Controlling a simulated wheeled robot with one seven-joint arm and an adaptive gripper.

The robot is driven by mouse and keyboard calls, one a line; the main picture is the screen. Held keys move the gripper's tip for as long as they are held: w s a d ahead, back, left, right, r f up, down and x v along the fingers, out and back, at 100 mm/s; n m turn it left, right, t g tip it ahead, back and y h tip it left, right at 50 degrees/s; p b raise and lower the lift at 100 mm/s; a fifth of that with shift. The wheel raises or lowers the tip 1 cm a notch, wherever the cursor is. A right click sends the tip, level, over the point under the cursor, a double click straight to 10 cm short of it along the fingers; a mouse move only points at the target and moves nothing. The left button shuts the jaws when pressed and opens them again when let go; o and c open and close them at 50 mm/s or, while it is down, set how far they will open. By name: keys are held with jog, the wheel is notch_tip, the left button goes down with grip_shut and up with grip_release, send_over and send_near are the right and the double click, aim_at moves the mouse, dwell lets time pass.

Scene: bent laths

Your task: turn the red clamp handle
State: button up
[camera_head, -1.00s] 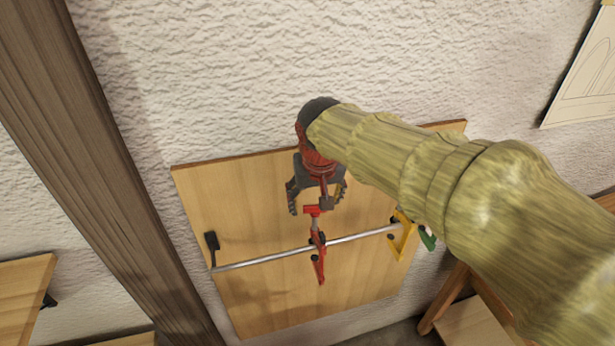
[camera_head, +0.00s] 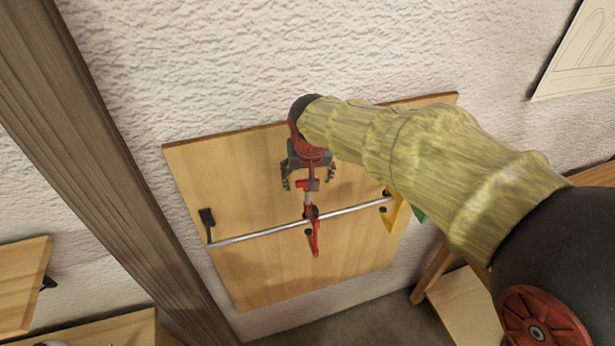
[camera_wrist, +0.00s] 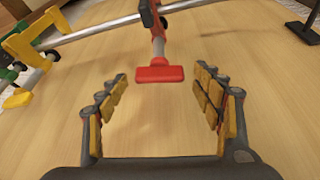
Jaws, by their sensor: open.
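The red clamp hangs on a metal rail (camera_head: 260,231) fixed to a wooden board on the wall. Its red body (camera_head: 313,238) crosses the rail and its red T-shaped handle (camera_head: 308,185) points up towards my gripper. My gripper (camera_head: 308,183) is open, with its fingers to either side of the handle in the head view. In the wrist view the handle (camera_wrist: 160,74) lies centred between the open fingers (camera_wrist: 162,92), just beyond their tips in the picture. I see no contact between fingers and handle.
A yellow clamp (camera_head: 393,212) and a green one (camera_head: 418,214) hang at the rail's right end, partly behind my arm in the head view. A black rail bracket (camera_head: 207,217) is at the left. The wooden board (camera_head: 225,180) is otherwise bare around the clamp.

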jog(key=shift+c, duration=0.4)
jog(key=c, duration=1.1)
jog(key=shift+d+n+y, duration=0.1)
jog(key=shift+n+y, duration=0.4)
jog(key=shift+n, duration=0.7)
jog(key=o, duration=1.2)
jog(key=shift+c, duration=0.2)
jog(key=shift+r, duration=0.15)
